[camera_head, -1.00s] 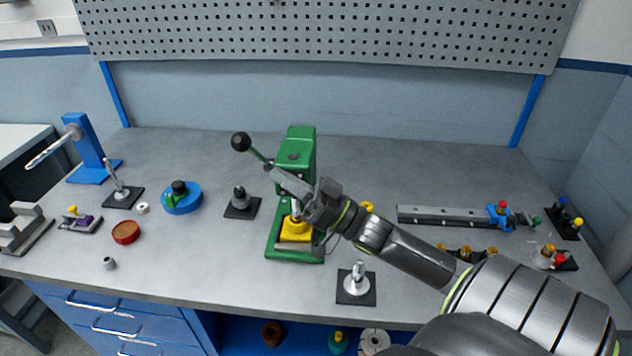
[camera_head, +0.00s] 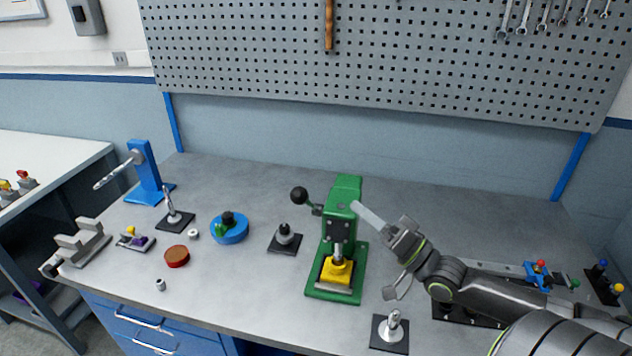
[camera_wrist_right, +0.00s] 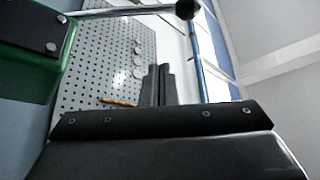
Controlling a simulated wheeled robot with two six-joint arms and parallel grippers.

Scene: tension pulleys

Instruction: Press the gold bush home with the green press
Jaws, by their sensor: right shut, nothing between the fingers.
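The green press (camera_head: 345,195) stands on the bench, its lever ending in a black ball (camera_head: 299,195) at the left. A yellow block (camera_head: 336,270) sits on the press base, directly under the steel ram (camera_head: 338,252). I cannot make out the gold bush apart from the yellow block and ram. My right gripper (camera_head: 355,206) is shut and empty, just right of the press head. In the right wrist view its fingers (camera_wrist_right: 160,84) are together, with the press body (camera_wrist_right: 30,60) at upper left and the lever ball (camera_wrist_right: 186,9) at the top. My left gripper is not in view.
A dark base with a grey post (camera_head: 285,238) stands left of the press, and another with a steel post (camera_head: 390,332) at front right. A blue round fixture (camera_head: 230,229) and a red-brown disc (camera_head: 177,256) lie farther left. The back of the bench is clear.

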